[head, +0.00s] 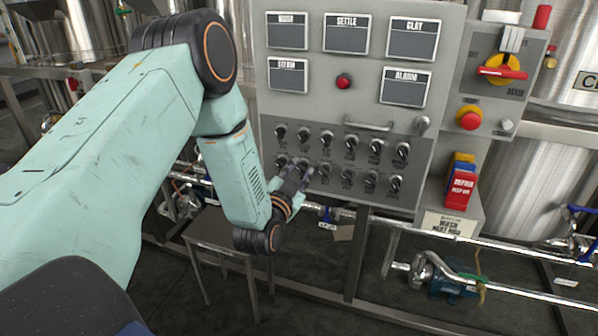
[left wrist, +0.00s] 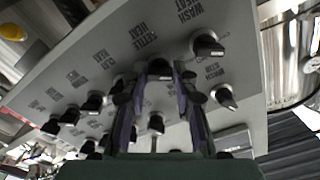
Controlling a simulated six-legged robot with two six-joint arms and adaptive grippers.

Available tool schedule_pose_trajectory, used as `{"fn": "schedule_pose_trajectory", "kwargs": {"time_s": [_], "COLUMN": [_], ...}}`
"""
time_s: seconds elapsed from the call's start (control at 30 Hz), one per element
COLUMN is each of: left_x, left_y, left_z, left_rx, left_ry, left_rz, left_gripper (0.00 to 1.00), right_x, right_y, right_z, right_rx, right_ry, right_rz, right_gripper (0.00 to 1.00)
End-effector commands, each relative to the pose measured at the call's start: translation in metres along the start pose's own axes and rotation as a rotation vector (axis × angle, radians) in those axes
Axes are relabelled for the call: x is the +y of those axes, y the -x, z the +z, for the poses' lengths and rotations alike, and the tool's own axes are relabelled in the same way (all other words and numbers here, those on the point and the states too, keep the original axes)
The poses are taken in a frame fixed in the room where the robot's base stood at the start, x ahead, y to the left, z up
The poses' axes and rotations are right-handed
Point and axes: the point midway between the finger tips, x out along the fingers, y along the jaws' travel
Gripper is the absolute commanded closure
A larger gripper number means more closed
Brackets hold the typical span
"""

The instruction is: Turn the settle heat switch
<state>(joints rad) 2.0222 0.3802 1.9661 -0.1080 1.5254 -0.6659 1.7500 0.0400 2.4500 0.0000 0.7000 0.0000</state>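The settle heat switch is a black rotary knob (left wrist: 160,68) below its SETTLE HEAT label in the left wrist view, which looks upside down at the panel. My left gripper (left wrist: 160,82) has its two fingers spread, one on each side of this knob at the tips. I cannot tell whether either finger touches it. In the head view my left gripper (head: 300,174) is at the lower row of knobs, second from the left, and largely hides that knob. My right gripper is not in view.
Neighbouring knobs stand close by: wash heat (left wrist: 207,45) on one side and clay heat (left wrist: 122,82) on the other. An upper row of knobs (head: 351,142) runs above. A red emergency button (head: 469,118) is at the right. A small table (head: 222,244) stands below.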

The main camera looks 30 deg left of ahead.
Motion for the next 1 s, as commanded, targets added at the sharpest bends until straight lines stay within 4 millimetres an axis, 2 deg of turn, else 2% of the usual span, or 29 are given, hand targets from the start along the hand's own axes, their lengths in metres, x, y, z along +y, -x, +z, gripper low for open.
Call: {"fn": "schedule_pose_trajectory", "kwargs": {"time_s": [0.03, 0.2, 0.57, 0.77, 1.0], "left_x": [0.000, 0.000, 0.000, 0.001, 0.000], "left_y": [0.000, 0.000, 0.003, 0.031, 0.081], "left_z": [0.000, 0.000, 0.000, 0.001, 0.001], "left_rx": [0.000, 0.000, -0.001, -0.004, -0.004], "left_ry": [0.000, -0.001, -0.001, 0.001, 0.000], "left_rz": [0.000, 0.000, 0.001, 0.003, 0.002], "left_gripper": [0.66, 0.51, 0.51, 0.51, 0.51], "right_x": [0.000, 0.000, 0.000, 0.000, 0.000], "right_y": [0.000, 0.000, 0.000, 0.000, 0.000], "right_z": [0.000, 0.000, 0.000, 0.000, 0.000], "right_rx": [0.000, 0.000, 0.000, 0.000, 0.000], "right_ry": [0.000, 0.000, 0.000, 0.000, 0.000], "right_rz": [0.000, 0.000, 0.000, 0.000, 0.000], "right_gripper": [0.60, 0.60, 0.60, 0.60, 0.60]}}
